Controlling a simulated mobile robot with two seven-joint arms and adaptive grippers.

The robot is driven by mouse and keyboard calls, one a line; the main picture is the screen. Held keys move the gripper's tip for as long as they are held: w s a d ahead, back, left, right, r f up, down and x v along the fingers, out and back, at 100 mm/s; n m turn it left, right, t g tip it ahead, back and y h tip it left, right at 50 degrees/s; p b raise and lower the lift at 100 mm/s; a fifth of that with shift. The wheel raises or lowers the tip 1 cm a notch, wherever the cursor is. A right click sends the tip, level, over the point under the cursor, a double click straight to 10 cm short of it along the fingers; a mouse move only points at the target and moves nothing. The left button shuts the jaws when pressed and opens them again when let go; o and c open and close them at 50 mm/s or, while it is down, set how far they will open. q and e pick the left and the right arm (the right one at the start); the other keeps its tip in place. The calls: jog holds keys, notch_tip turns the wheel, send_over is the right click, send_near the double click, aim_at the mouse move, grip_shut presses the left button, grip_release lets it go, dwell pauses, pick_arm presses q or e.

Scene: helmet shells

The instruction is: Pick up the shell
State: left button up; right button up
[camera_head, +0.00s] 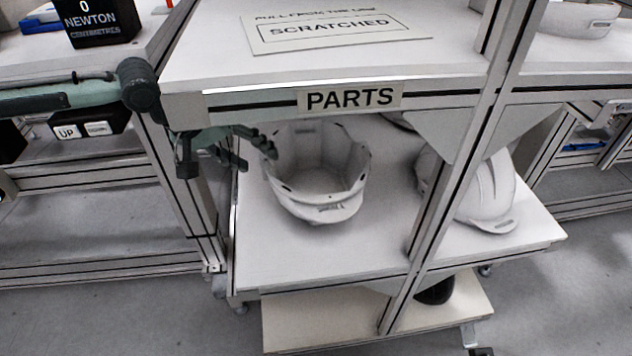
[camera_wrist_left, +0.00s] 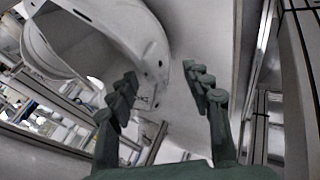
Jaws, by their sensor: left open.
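A white helmet shell (camera_head: 318,205) lies with its open side up on the middle shelf of the rack, under the PARTS label. Part of the same shell, with a hole in its side, fills the upper left of the left wrist view (camera_wrist_left: 152,62). My left gripper (camera_head: 257,153) reaches in from the left beside the shell's left rim. Its fingers (camera_wrist_left: 160,88) are apart, with the shell's edge just beyond the tips and nothing held. I cannot tell whether a finger touches the rim. My right gripper is not in view.
A second white shell (camera_head: 487,190) sits to the right, partly behind a rack post (camera_head: 447,170). The PARTS shelf edge (camera_head: 240,101) lies above the gripper. The front of the middle shelf (camera_head: 330,256) is bare. A SCRATCHED sign (camera_head: 335,30) lies on top.

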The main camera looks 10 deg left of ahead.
aim_at(267, 164)
pick_arm(q)
jog(key=x, duration=0.4)
jog(key=shift+w+d+f+b, duration=0.1)
jog(key=shift+f+b, duration=0.15)
jog(key=shift+b, duration=0.05)
jog(key=shift+w+d+f, duration=0.1)
jog(key=shift+f, duration=0.05)
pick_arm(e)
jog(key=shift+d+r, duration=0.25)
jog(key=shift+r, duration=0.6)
pick_arm(q)
jog(key=shift+c, duration=0.5)
jog(key=c, duration=1)
grip_shut()
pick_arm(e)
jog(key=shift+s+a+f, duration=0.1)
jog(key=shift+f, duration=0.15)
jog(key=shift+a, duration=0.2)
